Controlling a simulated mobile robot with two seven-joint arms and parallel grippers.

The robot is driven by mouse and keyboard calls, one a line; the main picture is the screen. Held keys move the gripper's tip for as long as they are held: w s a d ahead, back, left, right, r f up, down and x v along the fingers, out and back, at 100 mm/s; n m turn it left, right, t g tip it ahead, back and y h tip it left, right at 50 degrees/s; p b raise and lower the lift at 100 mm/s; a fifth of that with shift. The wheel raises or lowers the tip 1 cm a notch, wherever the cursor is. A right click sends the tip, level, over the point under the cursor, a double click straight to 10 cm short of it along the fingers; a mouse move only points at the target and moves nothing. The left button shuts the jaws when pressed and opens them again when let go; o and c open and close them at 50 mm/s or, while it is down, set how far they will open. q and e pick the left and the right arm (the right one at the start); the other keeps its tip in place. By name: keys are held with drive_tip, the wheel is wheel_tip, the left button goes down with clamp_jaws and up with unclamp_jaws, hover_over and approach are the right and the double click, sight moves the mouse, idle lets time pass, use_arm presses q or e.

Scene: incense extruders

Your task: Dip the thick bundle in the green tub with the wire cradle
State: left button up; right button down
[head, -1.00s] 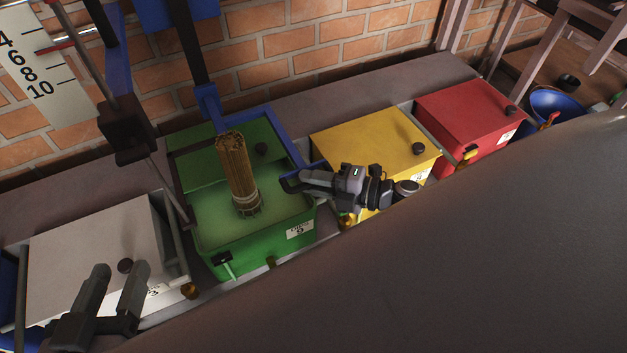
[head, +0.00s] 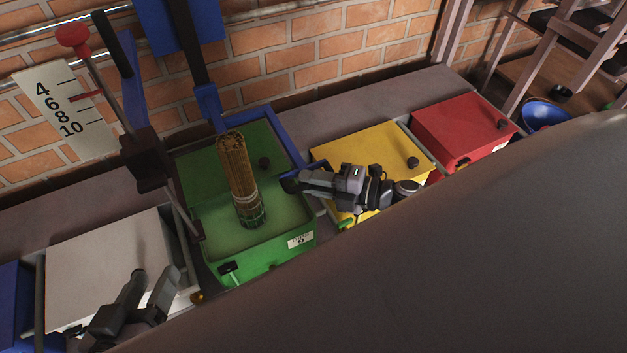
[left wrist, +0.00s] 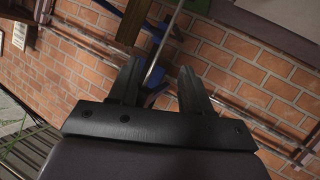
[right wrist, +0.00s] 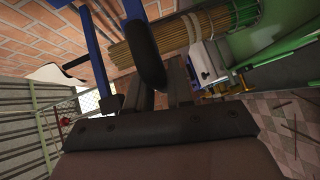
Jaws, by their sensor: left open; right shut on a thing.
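The thick bundle (head: 238,170) of brown sticks stands nearly upright, slightly tilted, over the pale green liquid in the green tub (head: 265,263). The wire cradle (head: 251,216) surrounds its lower end; whether that end is under the surface is hard to tell. The bundle also shows in the right wrist view (right wrist: 165,38). My right gripper (head: 290,183) is at the tub's right edge, shut on the dark grip (right wrist: 146,55) of a blue bar. My left gripper (head: 152,275) is open and empty above the white tub (head: 100,250).
Left of the green tub is a slanted rod with a red knob (head: 72,36) and a dark block (head: 147,158), beside a numbered scale (head: 62,107). A yellow tub (head: 370,150) and red tub (head: 462,125) stand to the right. A brick wall is behind.

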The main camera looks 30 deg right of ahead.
drive_tip(key=shift+r+p, duration=2.3)
drive_tip(key=shift+r, duration=0.35)
wheel_tip(320, 180, up, 2)
drive_tip(key=shift+r+p, duration=0.1)
drive_tip(key=shift+p, duration=0.85)
drive_tip(key=shift+r+p, duration=0.5)
drive_tip(key=shift+p, duration=0.1)
drive_tip(key=shift+r, duration=0.3)
drive_tip(key=c, duration=1.1)
unclamp_jaws()
use_arm(q)
drive_tip(key=a+y, duration=0.1)
drive_tip(key=s+a+y, duration=0.1)
drive_tip(key=a, duration=0.1)
drive_tip(key=s+a+y, duration=0.1)
drive_tip(key=a, duration=0.1)
drive_tip(key=shift+s+a+r+g, duration=0.1)
drive_tip(key=shift+a+r+g, duration=0.15)
drive_tip(key=shift+r+g, duration=0.15)
use_arm(e)
drive_tip(key=shift+f, duration=0.1)
